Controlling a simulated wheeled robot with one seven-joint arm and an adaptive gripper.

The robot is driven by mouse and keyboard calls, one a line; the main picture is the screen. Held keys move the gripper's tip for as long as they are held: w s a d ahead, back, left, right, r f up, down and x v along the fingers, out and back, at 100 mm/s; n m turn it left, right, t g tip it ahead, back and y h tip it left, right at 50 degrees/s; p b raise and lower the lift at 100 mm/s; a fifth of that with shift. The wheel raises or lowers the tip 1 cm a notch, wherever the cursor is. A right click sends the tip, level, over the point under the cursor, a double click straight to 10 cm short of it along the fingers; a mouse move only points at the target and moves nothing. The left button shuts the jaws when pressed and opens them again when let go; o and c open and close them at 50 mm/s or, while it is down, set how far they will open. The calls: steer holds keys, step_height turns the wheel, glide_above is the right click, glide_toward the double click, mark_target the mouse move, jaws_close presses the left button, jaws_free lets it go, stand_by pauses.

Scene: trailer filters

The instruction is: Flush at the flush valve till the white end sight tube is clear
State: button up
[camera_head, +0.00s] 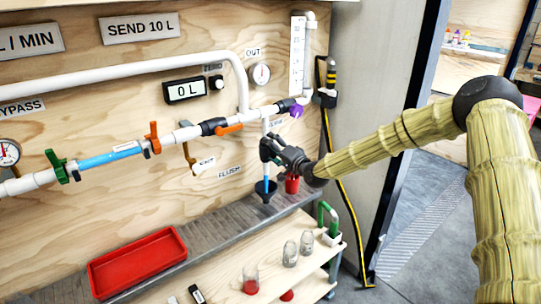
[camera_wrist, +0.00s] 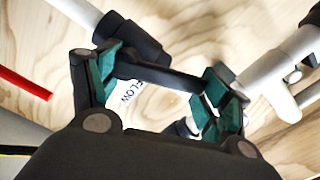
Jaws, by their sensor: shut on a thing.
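My gripper (camera_head: 270,150) is at the vertical white pipe below the main line, near the FLUSH label (camera_head: 230,171). In the wrist view my gripper (camera_wrist: 160,85) has its green pads at the two ends of a dark bar (camera_wrist: 165,76), shut on it. The bar looks like a valve handle; its valve body is mostly hidden in the head view. Below the gripper, a short tube (camera_head: 266,187) shows blue and ends in a dark funnel (camera_head: 265,197). Another sight section (camera_head: 110,157) in the main line is also blue. I cannot tell which tube is the white end one.
Other handles on the line are green (camera_head: 56,166), orange (camera_head: 153,138) and purple (camera_head: 296,111). A display (camera_head: 185,90) reads 0 L. A red tray (camera_head: 137,289) lies on the grey ledge. Glass jars (camera_head: 290,253) stand on the lower shelf, beneath my gripper.

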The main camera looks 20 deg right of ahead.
steer(key=shift+w+d+r+m+b, duration=0.1)
steer(key=shift+d+m+b, duration=0.15)
steer(key=shift+m+b, duration=0.25)
steer(key=shift+w+d+m+b, duration=0.1)
steer(key=shift+d+m+b, duration=0.15)
steer(key=shift+m, duration=0.45)
steer(key=o, duration=1.5)
steer(key=shift+c, duration=0.2)
steer(key=shift+a, duration=0.1)
steer(key=v, duration=1.2)
